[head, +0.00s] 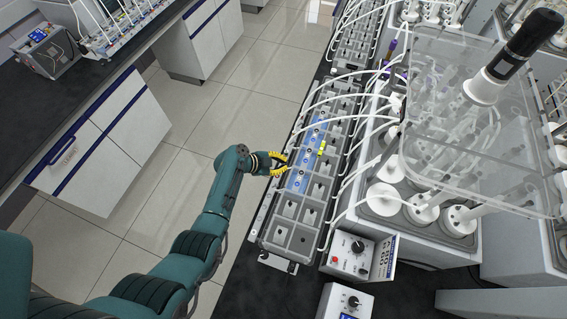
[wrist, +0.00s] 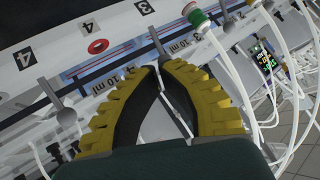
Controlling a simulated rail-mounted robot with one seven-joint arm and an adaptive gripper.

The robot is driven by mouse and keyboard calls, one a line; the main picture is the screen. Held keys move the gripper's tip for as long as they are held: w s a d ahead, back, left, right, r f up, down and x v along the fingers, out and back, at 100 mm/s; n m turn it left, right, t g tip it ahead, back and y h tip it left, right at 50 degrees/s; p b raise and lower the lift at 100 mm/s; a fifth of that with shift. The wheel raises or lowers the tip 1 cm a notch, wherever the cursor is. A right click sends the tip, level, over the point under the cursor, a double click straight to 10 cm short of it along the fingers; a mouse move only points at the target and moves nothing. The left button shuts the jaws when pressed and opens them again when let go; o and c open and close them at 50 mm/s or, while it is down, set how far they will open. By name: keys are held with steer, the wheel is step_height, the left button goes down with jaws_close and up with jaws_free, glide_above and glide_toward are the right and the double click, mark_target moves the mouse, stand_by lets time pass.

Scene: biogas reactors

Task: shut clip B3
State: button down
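My gripper (head: 280,163) hangs at the left edge of the long grey unit with blue panels (head: 297,180) in the head view. In the wrist view the yellow fingers of my gripper (wrist: 163,70) lean together, their tips close to each other. A thin grey lever (wrist: 156,42) stands just beyond the tips, near a label "3" (wrist: 145,7). Whether it touches the fingers is unclear. Another grey lever with a round knob (wrist: 66,117) is at the left, below a label "4" (wrist: 23,57). No "B3" marking is legible, so I cannot tell which part is clip B3.
A green-capped white part (wrist: 195,15) is just right of the lever. White tubes (wrist: 232,70) run close on the right side and arch over the unit in the head view. A clear-lidded box (head: 470,130) stands to the right. The tiled floor (head: 240,90) at left is open.

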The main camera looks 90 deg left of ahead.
steer(key=shift+r+p, duration=0.9)
steer(key=shift+p, duration=0.2)
steer(key=shift+s+r+p, duration=0.2)
steer(key=shift+r+p, duration=0.05)
steer(key=shift+p, duration=0.1)
steer(key=p+v, duration=0.4)
steer(key=v, duration=0.9)
steer(key=shift+s+f+p, duration=0.15)
steer(key=shift+s+p, duration=0.15)
steer(key=shift+d, duration=0.1)
